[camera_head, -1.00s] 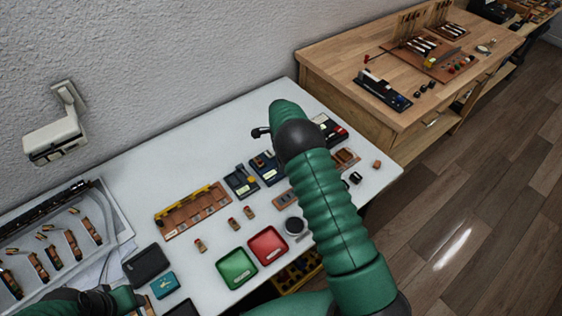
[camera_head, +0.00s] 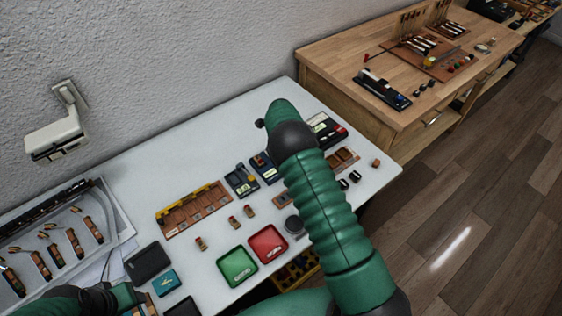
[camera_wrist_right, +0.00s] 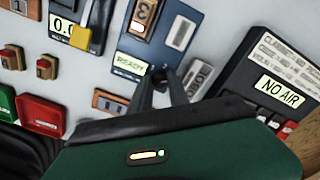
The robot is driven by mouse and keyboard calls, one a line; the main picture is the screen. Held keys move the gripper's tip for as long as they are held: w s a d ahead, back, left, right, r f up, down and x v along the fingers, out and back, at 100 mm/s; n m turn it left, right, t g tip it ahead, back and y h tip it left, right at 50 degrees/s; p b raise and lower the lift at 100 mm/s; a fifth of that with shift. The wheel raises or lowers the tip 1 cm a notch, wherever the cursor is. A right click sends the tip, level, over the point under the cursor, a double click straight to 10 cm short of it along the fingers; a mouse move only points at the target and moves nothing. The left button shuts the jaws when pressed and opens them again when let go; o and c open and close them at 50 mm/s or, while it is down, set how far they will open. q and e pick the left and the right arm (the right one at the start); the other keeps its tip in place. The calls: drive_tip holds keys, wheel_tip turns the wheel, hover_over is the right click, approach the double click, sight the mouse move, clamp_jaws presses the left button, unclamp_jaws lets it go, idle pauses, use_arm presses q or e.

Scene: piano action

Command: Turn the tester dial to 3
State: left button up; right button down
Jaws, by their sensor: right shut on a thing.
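The tester appears to be the blue device (camera_head: 265,166) in the middle of the white table; the right wrist view shows it with a READY display (camera_wrist_right: 130,65) and a block in its upper slot. My right gripper (camera_wrist_right: 165,82) reaches the device's lower right corner. Its dark fingers are close together, shut on what appears to be the dial, which they hide, so its setting cannot be read. In the head view my right arm covers that gripper. My left gripper (camera_head: 122,298) is at the bottom left, its fingers unclear.
A NO AIR box (camera_wrist_right: 275,85) stands close right of my right gripper. A meter with a yellow part (camera_head: 241,181) stands left of the tester. Green (camera_head: 238,267) and red (camera_head: 267,244) trays lie in front. A wooden bench (camera_head: 345,55) stands behind right.

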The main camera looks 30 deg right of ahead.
idle(0.3)
drive_tip(key=c, duration=1.3)
unclamp_jaws()
drive_tip(key=shift+w, duration=0.1)
drive_tip(key=shift+o, duration=0.2)
wheel_tip(320, 180, up, 17)
drive_tip(key=shift+f, duration=0.15)
drive_tip(key=s+a+f+n+t, duration=0.1)
drive_tip(key=s+a+n, duration=0.7)
drive_tip(key=s+n, duration=0.4)
drive_tip(key=s+a+f+n+t, duration=0.1)
drive_tip(key=s+a+n, duration=0.7)
drive_tip(key=s+n, duration=0.4)
drive_tip(key=n, duration=0.3)
drive_tip(key=shift+a+f+n+t, duration=0.15)
drive_tip(key=shift+n+t, duration=0.15)
drive_tip(key=shift+n, duration=0.1)
